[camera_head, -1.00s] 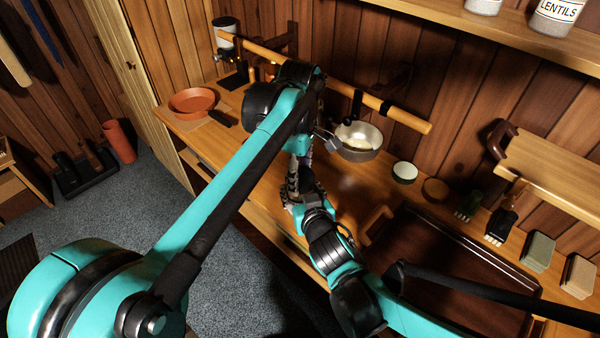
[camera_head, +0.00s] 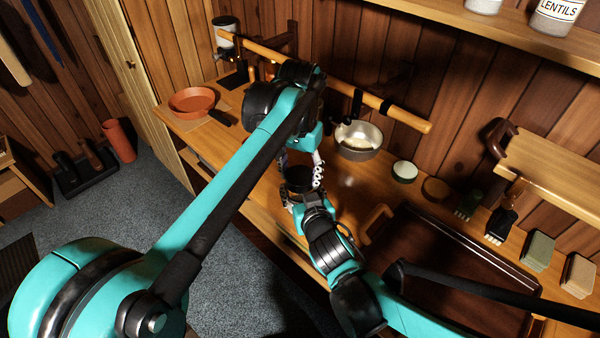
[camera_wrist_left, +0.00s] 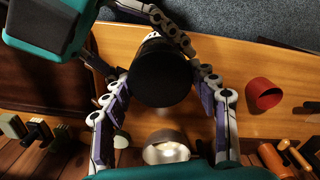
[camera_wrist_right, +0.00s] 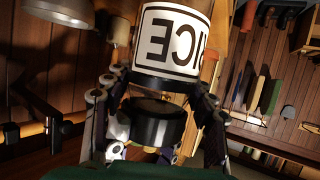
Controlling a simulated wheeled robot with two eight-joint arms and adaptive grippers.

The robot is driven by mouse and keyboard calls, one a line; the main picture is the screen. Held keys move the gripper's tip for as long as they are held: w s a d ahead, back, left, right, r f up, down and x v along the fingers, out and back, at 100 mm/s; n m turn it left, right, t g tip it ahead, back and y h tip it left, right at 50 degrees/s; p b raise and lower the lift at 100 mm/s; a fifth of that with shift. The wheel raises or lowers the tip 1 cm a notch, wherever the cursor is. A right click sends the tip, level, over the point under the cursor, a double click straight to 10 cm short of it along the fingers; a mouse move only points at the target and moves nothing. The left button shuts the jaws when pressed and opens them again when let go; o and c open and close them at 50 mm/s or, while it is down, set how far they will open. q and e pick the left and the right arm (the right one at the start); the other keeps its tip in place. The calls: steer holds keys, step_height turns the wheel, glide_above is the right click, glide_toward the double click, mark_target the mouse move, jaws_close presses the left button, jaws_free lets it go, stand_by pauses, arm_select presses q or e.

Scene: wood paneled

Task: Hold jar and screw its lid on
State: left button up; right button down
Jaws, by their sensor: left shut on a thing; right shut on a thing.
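A round black lid (camera_head: 298,181) sits between the fingers of my left gripper (camera_head: 301,174), seen from above in the left wrist view (camera_wrist_left: 160,74). My left gripper is shut on its sides. In the right wrist view, which is upside down, a jar (camera_wrist_right: 172,40) with a white label reading "ICE" in part shows between the fingers of my right gripper (camera_wrist_right: 155,95), which is shut on it. The lid (camera_wrist_right: 157,128) shows just off the jar's mouth end, with a gap between them and a slight sideways offset. The head view mostly hides the jar behind lid and grippers.
A metal bowl (camera_head: 370,154) stands behind on the wooden counter, beside a small green-and-white container (camera_head: 404,173). An orange dish (camera_head: 192,100) lies at the left. A dark tray (camera_head: 440,262) is at the right. A wooden rail (camera_head: 400,117) runs along the wall.

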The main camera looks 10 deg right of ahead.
arm_select(q)
steer(key=m, duration=0.5)
steer(key=shift+m, duration=0.4)
steer(key=o, duration=1.4)
steer(key=shift+c, duration=0.2)
steer(key=shift+r, duration=0.1)
step_height(320, 180, up, 12)
steer(key=shift+w, duration=0.15)
steer(key=s+a+f+n+t, duration=0.3)
steer(key=s+a+f+n, duration=0.3)
steer(key=a+f, duration=0.4)
steer(key=s+a+f+n+t, duration=0.4)
steer(key=s+a+f+n, duration=0.2)
steer(key=a, duration=0.9)
step_height(320, 180, down, 4)
steer(key=shift+s+a, duration=0.35)
steer(key=shift+s, duration=0.85)
